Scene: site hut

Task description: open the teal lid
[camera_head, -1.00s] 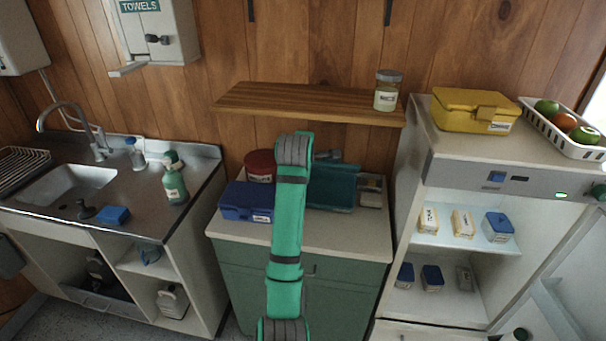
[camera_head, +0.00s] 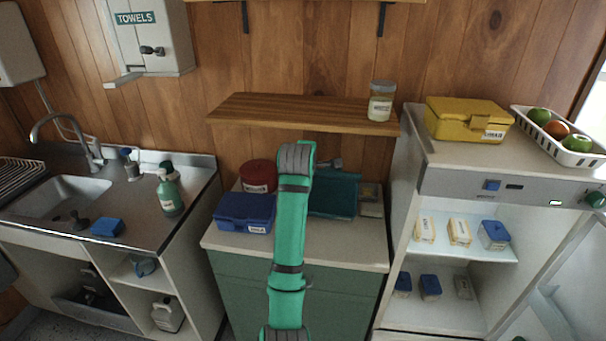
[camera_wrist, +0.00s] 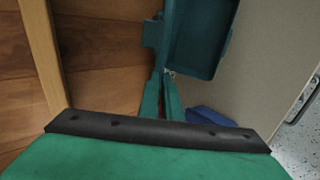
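The teal box (camera_head: 335,195) stands on the counter, partly hidden behind my green arm. In the wrist view its hollow, rimmed inside (camera_wrist: 207,38) shows. A narrow teal strip (camera_wrist: 168,22) beside it on the wall side looks like the teal lid raised and seen nearly edge-on. My gripper (camera_wrist: 162,80) shows as two dark teal fingers close together at the near end of this strip. Whether they are closed on its edge or only beside it cannot be told. In the head view my arm hides most of the gripper.
A blue box (camera_head: 245,212) and a red round tin (camera_head: 259,177) stand left of the teal box. A small clear container (camera_head: 369,197) is close on its right. A wooden shelf (camera_head: 290,112) with a jar (camera_head: 381,101) overhangs the counter. The counter front (camera_head: 335,250) is bare.

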